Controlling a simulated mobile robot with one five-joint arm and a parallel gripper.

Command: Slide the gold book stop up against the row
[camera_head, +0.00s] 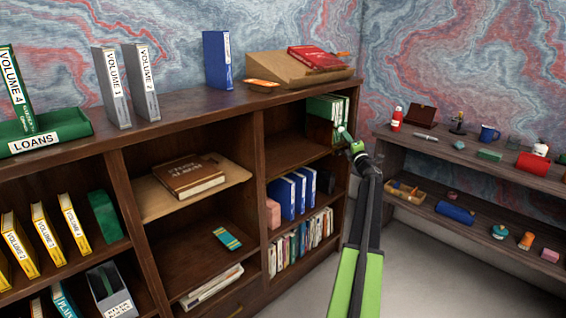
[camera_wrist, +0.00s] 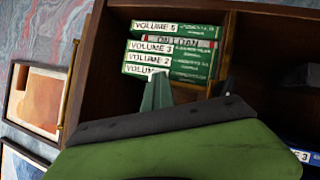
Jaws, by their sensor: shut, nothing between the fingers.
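A row of green books (camera_head: 322,106) stands in the top right compartment of the bookcase. In the wrist view, turned sideways, the row (camera_wrist: 172,50) shows spines marked VOLUME 5, VOLUME 3 and VOLUME 2, with a grey ON LOAN piece among them. My gripper (camera_head: 343,133) is at the mouth of that compartment, in front of the books' lower right. In the wrist view its pale green fingers (camera_wrist: 157,93) are shut and empty, in front of the lowest spine.
The bookcase's shelf board (camera_head: 300,158) lies below the green row. Blue binders (camera_head: 291,193) stand on the shelf below. A slanted wooden stand (camera_head: 285,68) with a red book is on top. A low side shelf (camera_head: 480,160) with small items is to the right.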

